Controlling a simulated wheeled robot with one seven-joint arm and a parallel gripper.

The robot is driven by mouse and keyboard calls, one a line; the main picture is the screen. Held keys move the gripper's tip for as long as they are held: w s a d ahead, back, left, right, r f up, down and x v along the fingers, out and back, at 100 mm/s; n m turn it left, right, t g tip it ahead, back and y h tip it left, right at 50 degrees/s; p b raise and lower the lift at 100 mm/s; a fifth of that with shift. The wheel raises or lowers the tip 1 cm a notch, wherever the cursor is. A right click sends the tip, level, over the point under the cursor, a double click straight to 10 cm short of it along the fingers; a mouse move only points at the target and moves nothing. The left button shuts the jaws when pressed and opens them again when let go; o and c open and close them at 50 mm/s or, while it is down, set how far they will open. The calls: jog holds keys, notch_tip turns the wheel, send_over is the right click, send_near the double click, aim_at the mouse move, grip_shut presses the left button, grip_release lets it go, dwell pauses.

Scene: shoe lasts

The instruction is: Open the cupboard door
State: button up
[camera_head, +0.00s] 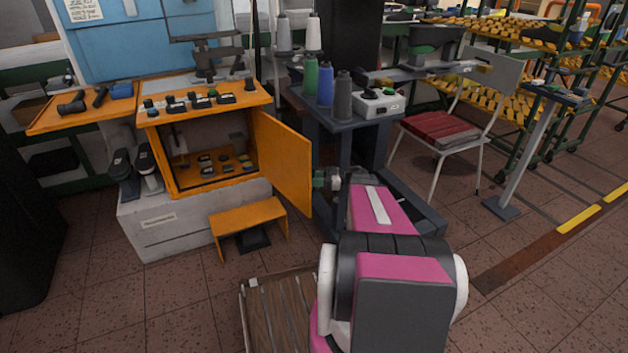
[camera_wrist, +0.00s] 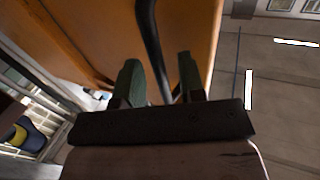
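The orange cupboard (camera_head: 165,165) stands at left centre in the head view. Its orange door (camera_head: 285,162) is hinged at the right side and stands wide open, showing the inside with several small items on the floor. My gripper (camera_head: 320,180) is at the outer face of the door, near its free edge. In the wrist view, the orange door (camera_wrist: 90,40) fills the upper middle. A dark curved handle (camera_wrist: 150,35) runs down between the two green fingers of my gripper (camera_wrist: 160,68). The fingers are apart, with gaps seen on both sides of the handle.
A small orange step (camera_head: 248,214) stands before the cupboard, and a wooden pallet (camera_head: 285,310) lies nearer. A dark table (camera_head: 345,122) with thread spools is behind my arm. A chair (camera_head: 440,128) stands to the right. Tiled floor at front left is clear.

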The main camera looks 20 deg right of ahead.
jog(key=v, duration=0.9)
jog(key=shift+d, duration=0.4)
jog(key=shift+s, duration=0.15)
